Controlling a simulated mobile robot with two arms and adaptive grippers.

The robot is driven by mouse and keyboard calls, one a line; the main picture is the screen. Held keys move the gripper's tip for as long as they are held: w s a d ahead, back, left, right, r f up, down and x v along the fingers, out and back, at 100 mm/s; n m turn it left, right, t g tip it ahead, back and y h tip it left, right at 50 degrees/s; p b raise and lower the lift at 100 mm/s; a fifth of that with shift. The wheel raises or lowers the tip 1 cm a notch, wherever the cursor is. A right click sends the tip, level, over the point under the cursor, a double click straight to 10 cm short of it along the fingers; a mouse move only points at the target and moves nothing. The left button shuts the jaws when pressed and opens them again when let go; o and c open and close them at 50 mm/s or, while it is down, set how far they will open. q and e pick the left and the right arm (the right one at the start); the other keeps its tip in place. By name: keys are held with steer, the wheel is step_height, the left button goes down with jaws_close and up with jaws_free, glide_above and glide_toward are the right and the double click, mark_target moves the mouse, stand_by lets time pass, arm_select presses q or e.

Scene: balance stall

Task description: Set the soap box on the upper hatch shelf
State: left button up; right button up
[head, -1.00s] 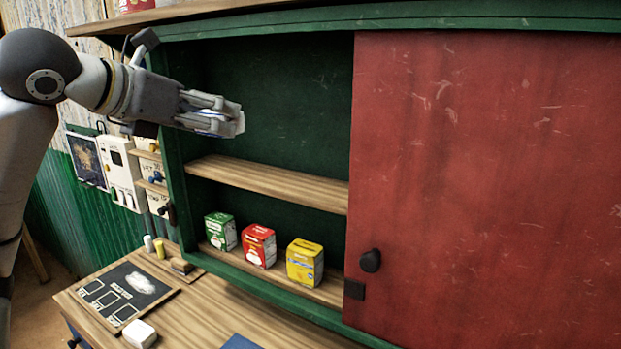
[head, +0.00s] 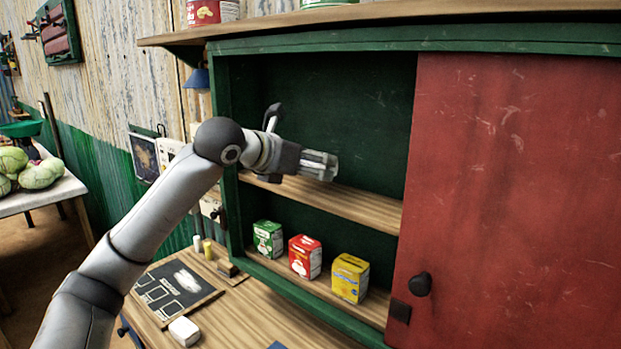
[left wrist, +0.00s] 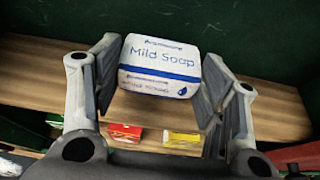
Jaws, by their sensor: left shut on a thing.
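My left gripper (head: 322,165) is inside the open left part of the hatch, just over the upper hatch shelf (head: 365,207), a bare wooden board. In the left wrist view its fingers are shut on the soap box (left wrist: 160,68), a white box with a blue stripe and "Mild Soap" lettering. The box is held between the two fingers with the shelf (left wrist: 270,108) behind and below it. In the head view the box is mostly hidden by the fingers. I cannot tell whether it touches the shelf. My right gripper is not in view.
Green (head: 267,239), red (head: 305,257) and yellow (head: 350,277) boxes stand on the lower shelf. A red sliding door (head: 510,200) covers the hatch's right side. A white block (head: 184,331) and a dark board (head: 172,290) lie on the counter.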

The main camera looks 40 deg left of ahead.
mark_target(311, 194)
arm_select(q)
steer(key=shift+f, duration=1.65)
steer(key=shift+d, duration=0.1)
steer(key=shift+w+f+b, duration=0.1)
steer(key=shift+f+b, duration=0.05)
steer(key=shift+b, duration=0.15)
steer(key=o, duration=1)
